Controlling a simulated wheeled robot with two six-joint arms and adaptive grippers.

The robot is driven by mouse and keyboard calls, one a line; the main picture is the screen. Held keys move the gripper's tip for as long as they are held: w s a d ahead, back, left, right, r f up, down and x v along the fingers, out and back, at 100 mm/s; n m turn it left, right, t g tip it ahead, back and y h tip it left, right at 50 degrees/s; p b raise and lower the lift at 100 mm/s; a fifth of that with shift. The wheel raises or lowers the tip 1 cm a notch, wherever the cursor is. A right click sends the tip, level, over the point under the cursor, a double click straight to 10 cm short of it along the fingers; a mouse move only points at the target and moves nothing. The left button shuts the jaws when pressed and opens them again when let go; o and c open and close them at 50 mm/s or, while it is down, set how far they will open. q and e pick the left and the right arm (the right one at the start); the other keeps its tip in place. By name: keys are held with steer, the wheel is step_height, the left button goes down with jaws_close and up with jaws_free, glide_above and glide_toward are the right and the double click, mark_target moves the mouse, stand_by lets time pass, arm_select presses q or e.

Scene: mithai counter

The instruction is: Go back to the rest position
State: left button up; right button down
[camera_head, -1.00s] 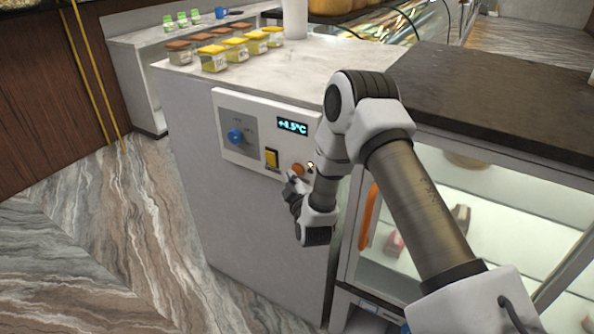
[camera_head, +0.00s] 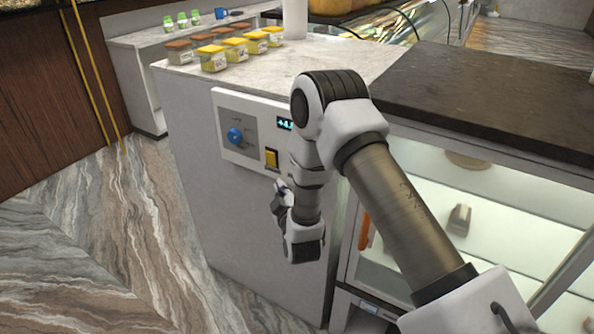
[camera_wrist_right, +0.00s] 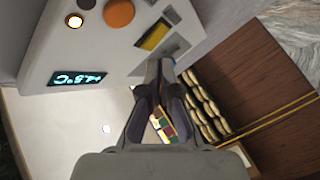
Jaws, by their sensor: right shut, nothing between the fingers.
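My right gripper (camera_head: 279,196) is in front of the grey cabinet (camera_head: 240,225), left of my forearm and just below the control panel (camera_head: 225,140). In the right wrist view its fingers (camera_wrist_right: 160,68) are closed together with nothing held. They show over the panel near the yellow switch (camera_wrist_right: 153,36); I cannot tell the exact gap to the panel. In the head view my right arm hides part of the temperature display (camera_head: 284,124) and the panel's right end. My left gripper is not in view.
The glass display case (camera_head: 470,215) with its orange handle (camera_head: 364,232) and dark top (camera_head: 480,95) is on the right. Yellow- and brown-lidded jars (camera_head: 212,58) stand on the counter (camera_head: 262,75). Open marble floor (camera_head: 130,235) lies left. The wrist view shows a lit lamp (camera_wrist_right: 75,21) and orange knob (camera_wrist_right: 119,13).

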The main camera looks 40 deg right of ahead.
stand_by(0.5)
steer(key=s+a+f+n+g+y, duration=0.1)
steer(key=s+a+f+g+y, duration=0.2)
steer(key=s+f, duration=0.5)
steer(key=s+a+f+g+y, duration=0.1)
steer(key=s+a+f+g, duration=0.4)
steer(key=f, duration=0.5)
steer(key=s+a+f+m+g+y, duration=0.1)
steer(key=s+a+f+m+g, duration=0.1)
steer(key=s, duration=0.9)
steer(key=s+a+f+m+g+y, duration=0.1)
steer(key=s+g, duration=0.5)
steer(key=s, duration=0.6)
step_height(320, 180, down, 3)
steer(key=a+m, duration=0.1)
steer(key=m, duration=0.2)
steer(key=shift+a+r+m+y, duration=0.2)
steer(key=shift+m+y, duration=0.1)
steer(key=shift+m, duration=0.1)
